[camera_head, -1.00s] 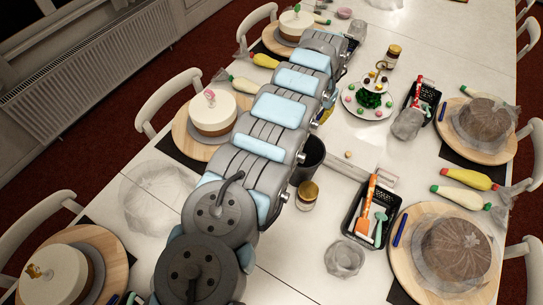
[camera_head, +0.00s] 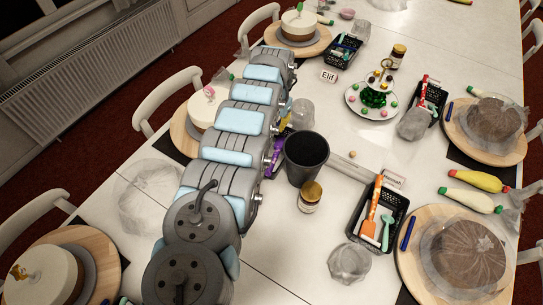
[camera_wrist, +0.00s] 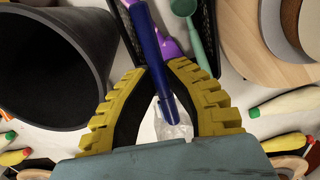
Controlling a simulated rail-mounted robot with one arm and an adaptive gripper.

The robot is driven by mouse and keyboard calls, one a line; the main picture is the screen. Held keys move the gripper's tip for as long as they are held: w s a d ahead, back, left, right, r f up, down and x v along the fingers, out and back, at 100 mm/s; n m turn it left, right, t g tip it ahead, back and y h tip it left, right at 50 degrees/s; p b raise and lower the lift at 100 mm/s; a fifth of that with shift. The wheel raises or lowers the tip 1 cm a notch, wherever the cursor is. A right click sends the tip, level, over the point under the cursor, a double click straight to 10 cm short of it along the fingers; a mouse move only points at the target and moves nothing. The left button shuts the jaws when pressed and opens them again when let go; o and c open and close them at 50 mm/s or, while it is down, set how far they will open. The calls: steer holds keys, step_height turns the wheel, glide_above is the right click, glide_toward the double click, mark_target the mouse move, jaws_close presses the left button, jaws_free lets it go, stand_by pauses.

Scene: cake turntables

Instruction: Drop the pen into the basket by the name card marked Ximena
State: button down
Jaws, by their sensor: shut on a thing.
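In the wrist view, my gripper (camera_wrist: 160,68) has its yellow ridged fingers closed on a blue pen (camera_wrist: 150,40). The pen points toward a black basket (camera_wrist: 208,30) holding purple and teal tools, close to the fingers. In the head view, my arm hides the gripper and the held pen. A black basket (camera_head: 358,231) with an orange spatula and a teal tool stands at right centre. The name card (camera_head: 395,181) behind it has small, blurred lettering that may read Ximena. Another card (camera_head: 328,76) reads Elif, near a black basket (camera_head: 331,58) at the back.
A dark open bin (camera_head: 306,158) stands right of my arm and looms at left in the wrist view (camera_wrist: 50,60). A jar (camera_head: 310,197), a tiered stand (camera_head: 372,112) and another black basket (camera_head: 438,95) are nearby. Cakes on round boards line both sides.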

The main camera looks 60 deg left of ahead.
steer(key=shift+f+b, duration=1.1)
steer(key=shift+f, duration=0.35)
steer(key=c, duration=1)
jaws_free()
steer(key=shift+c, duration=0.2)
steer(key=shift+r, duration=0.1)
steer(key=shift+r, duration=5.9)
